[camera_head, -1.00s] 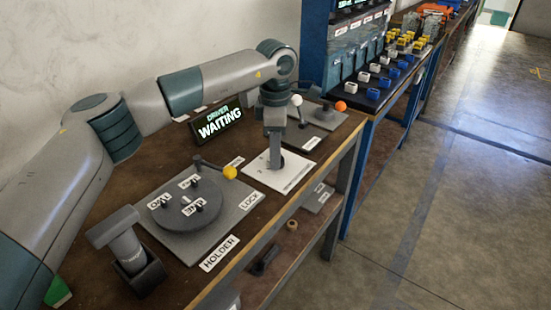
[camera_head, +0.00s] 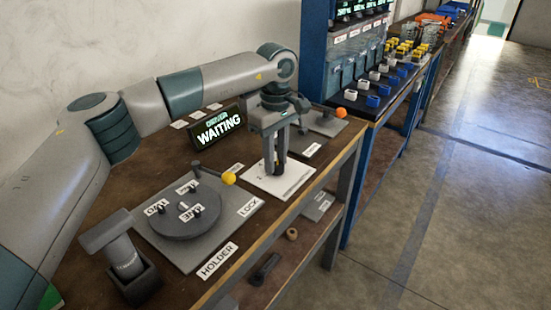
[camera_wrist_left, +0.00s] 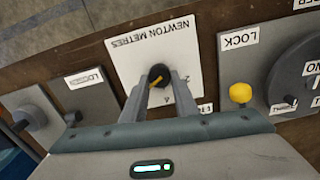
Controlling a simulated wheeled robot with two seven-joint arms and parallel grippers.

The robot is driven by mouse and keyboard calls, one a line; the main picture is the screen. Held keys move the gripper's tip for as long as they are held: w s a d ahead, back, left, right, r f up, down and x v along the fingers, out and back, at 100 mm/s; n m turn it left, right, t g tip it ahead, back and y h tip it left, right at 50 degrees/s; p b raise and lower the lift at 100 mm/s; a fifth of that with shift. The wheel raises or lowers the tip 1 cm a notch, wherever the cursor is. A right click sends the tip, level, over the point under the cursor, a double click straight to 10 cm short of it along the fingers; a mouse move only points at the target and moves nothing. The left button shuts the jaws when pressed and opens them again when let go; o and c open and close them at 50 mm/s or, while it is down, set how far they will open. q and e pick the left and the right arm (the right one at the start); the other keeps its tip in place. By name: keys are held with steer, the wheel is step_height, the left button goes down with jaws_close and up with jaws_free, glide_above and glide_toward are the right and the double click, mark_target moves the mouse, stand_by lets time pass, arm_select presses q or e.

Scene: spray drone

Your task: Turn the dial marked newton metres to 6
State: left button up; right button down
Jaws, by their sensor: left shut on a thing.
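The dial (camera_wrist_left: 159,75) is a round black knob with a yellow pointer line. It stands on a white card (camera_wrist_left: 187,73) printed NEWTON METRES, upside down in the left wrist view. The card also shows in the head view (camera_head: 297,181). My left gripper (camera_head: 275,172) points down over this card, and in the wrist view its two fingers (camera_wrist_left: 160,87) sit on either side of the knob, shut on it. The pointer slants between the fingers. A 4 is readable near it; other scale marks are hidden or too small. My right gripper is not in view.
A grey plate with a round turntable (camera_head: 184,222) and yellow-knobbed lever (camera_head: 228,179) lies left of the card. A grey tool stands in a holder (camera_head: 135,281). A WAITING display (camera_head: 217,128) is behind. An orange-knobbed lever (camera_head: 340,112) stands beyond.

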mark_target(276, 163)
arm_select(q)
steer(key=shift+r, duration=0.1)
stand_by(0.3)
steer(key=o, duration=1.1)
steer(key=shift+c, duration=0.2)
step_height(276, 163, up, 17)
steer(key=shift+r, duration=0.15)
